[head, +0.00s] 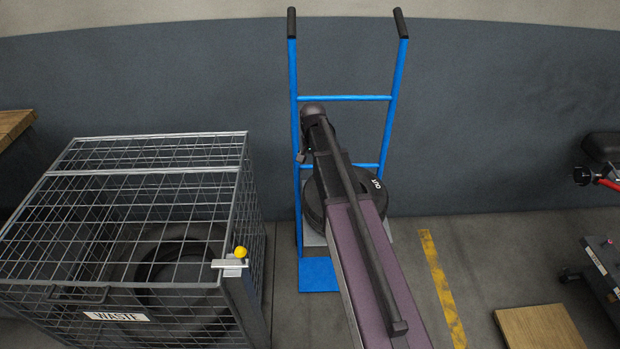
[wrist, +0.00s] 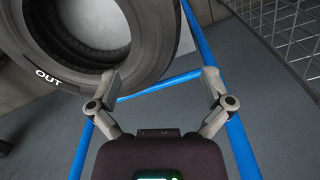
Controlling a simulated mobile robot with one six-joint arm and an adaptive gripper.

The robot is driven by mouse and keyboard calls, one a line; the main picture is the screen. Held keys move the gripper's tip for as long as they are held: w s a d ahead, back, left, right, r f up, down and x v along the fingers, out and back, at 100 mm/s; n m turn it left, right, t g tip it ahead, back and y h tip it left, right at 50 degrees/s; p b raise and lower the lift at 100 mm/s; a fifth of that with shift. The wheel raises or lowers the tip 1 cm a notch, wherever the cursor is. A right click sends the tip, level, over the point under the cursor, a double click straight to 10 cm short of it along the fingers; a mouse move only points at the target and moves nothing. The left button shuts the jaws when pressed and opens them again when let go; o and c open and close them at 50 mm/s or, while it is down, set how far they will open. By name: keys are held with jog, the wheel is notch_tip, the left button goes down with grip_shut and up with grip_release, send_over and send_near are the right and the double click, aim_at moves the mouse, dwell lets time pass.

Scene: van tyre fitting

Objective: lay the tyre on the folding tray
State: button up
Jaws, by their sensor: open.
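A black tyre (wrist: 140,72) marked "OUT" fills the upper left of the wrist view, ahead of my gripper (wrist: 159,80). My gripper is open, with nothing between its fingers; the left fingertip shows close to the tyre's edge, and I cannot tell whether they touch. In the head view the tyre (head: 372,186) is on the blue hand truck (head: 345,98), partly hidden behind my arm. My gripper is hidden in the head view. I cannot make out the folding tray for sure in either view.
A wire cage (head: 150,181) labelled "WASTE", with a dark tyre (head: 150,262) inside, stands at the left. A yellow floor line (head: 441,285) and a wooden board (head: 540,327) lie to the right. A dark wheeled unit (head: 603,275) stands at the right edge. Grey wall behind.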

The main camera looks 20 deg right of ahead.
jog(key=s+a+n, duration=0.3)
jog(key=s+a, duration=0.2)
jog(key=s, duration=0.5)
jog(key=s+a+n, duration=0.4)
jog(key=s, duration=0.6)
jog(key=shift+s+a+n, duration=0.3)
jog(key=shift+s+a, duration=0.05)
jog(key=shift+r, duration=0.1)
notch_tip(320, 180, up, 11)
jog(key=p, duration=1.1)
